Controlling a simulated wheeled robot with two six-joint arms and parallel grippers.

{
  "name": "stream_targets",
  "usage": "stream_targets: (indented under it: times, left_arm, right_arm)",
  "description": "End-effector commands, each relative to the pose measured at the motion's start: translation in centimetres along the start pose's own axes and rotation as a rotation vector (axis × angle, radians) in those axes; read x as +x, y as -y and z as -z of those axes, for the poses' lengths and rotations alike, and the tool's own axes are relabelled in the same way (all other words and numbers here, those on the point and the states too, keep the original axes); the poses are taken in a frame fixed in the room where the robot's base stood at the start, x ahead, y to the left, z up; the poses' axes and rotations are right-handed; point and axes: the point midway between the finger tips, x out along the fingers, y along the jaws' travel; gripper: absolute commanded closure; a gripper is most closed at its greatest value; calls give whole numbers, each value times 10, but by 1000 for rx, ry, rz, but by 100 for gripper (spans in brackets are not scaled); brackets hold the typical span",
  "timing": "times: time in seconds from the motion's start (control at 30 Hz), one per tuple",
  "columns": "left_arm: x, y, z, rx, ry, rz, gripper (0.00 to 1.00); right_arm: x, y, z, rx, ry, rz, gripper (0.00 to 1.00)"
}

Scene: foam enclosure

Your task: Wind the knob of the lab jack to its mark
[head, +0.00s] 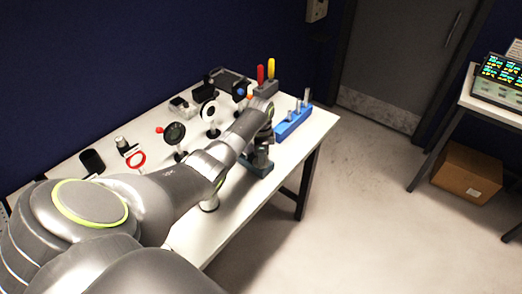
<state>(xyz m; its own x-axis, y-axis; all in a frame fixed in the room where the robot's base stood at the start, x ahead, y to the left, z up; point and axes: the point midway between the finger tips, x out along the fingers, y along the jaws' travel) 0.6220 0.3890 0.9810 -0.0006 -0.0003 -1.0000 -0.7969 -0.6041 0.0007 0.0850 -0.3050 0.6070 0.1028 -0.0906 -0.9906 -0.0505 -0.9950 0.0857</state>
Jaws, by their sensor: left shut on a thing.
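My left arm reaches from the lower left across the white table. Its gripper (261,153) points down near the table's right front edge, over a low dark blue-grey block (264,171), which appears to be the lab jack. The gripper is shut at the top of this block, apparently on the knob. The fingers and arm hide the knob, and its mark cannot be made out at this size. My right gripper is out of view.
A blue rack (291,124) with metal pegs stands just right of the gripper. Behind it is a holder (266,88) with red and yellow handled tools. Round mounts, a red ring (136,160) and black items line the table's back.

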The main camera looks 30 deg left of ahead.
Motion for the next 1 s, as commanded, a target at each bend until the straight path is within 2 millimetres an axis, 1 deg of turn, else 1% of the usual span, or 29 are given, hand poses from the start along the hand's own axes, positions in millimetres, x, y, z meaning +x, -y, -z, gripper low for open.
stream_targets:
  times: [0.03, 0.4, 0.67, 1.0]
  left_arm:
    - [-3, 0, 0, -43, 1, -1, 99]
    - [-3, 0, 0, -394, 1, 0, 99]
    - [-1, 0, 0, -641, 0, 1, 99]
    - [0, 0, 0, -964, 0, 1, 99]
  right_arm:
    - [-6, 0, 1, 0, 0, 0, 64]
    - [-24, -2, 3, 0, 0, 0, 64]
    - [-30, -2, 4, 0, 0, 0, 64]
    - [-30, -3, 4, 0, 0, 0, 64]
